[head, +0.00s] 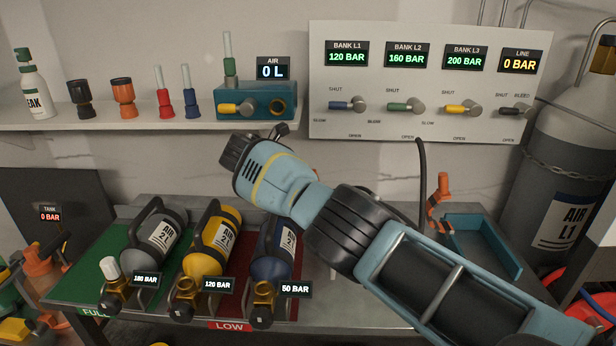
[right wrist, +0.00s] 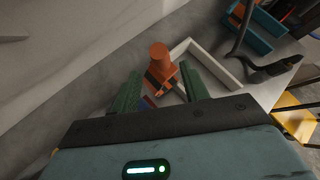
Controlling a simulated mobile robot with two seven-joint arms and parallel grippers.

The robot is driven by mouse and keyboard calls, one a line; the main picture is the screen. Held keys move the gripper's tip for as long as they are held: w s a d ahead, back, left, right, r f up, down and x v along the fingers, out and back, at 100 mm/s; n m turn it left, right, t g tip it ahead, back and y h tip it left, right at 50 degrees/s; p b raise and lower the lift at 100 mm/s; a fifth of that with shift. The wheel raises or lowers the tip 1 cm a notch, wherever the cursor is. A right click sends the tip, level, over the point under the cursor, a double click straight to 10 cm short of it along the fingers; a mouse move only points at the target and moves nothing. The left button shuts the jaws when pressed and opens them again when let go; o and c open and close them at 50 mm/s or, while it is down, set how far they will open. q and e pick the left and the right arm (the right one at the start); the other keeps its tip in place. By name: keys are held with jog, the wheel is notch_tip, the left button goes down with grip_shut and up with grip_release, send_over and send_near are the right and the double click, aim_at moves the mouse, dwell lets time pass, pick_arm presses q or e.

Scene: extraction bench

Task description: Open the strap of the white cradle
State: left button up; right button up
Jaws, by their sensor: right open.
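The white cradle (right wrist: 211,65) shows in the right wrist view as a low, white-walled tray on the grey bench. An orange strap post with a round top (right wrist: 159,54) stands at its near left corner, with a dark band across its lower part. My right gripper (right wrist: 160,75) is open, its two green fingers on either side of the orange post. I cannot tell whether the fingers touch it. The post's base is partly hidden by my gripper. In the head view my right arm hides the white cradle and the right gripper. My left gripper is not in view.
A blue cradle (head: 484,252) with an orange strap post (head: 442,188) stands to the right on the bench. Grey (head: 158,240), yellow (head: 211,245) and blue (head: 273,255) cylinders lie at the left. A valve panel (head: 430,80) is on the wall behind.

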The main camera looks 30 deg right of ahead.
jog(key=v, duration=0.4)
jog(key=shift+a+r+p, duration=0.2)
jog(key=shift+a+p, duration=0.1)
jog(key=shift+p, duration=0.1)
jog(key=shift+s+f, duration=0.1)
